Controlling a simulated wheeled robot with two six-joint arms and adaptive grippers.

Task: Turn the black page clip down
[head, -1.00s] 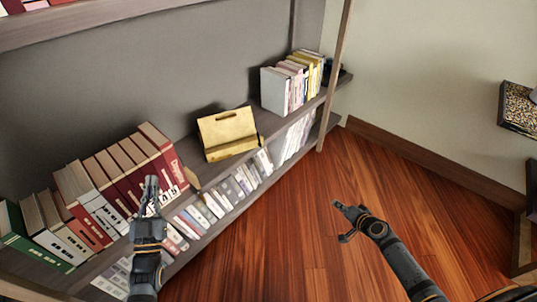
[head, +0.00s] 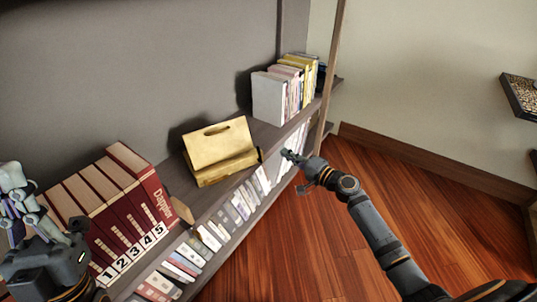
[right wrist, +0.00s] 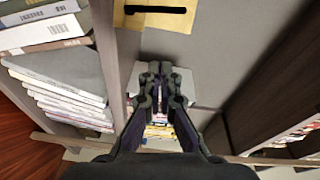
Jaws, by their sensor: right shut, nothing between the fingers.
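A yellow wooden stand (head: 222,145) with a tilted back and a front ledge sits on the shelf. A dark elongated mark (head: 215,131) near its top shows as a black bar in the right wrist view (right wrist: 155,9); I cannot tell whether it is the page clip or a slot. My right gripper (head: 287,153) is shut and empty, in front of the shelf to the right of the stand and apart from it. It also shows shut in the right wrist view (right wrist: 161,68). My left gripper (head: 14,190) is at the left edge, its finger opening unclear.
Red numbered books (head: 125,205) stand left of the stand, with a small wooden piece (head: 182,210) at their end. Light and yellow books (head: 285,88) stand to the right. A wooden post (head: 330,75) rises at the shelf's right end. More books fill the lower shelf.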

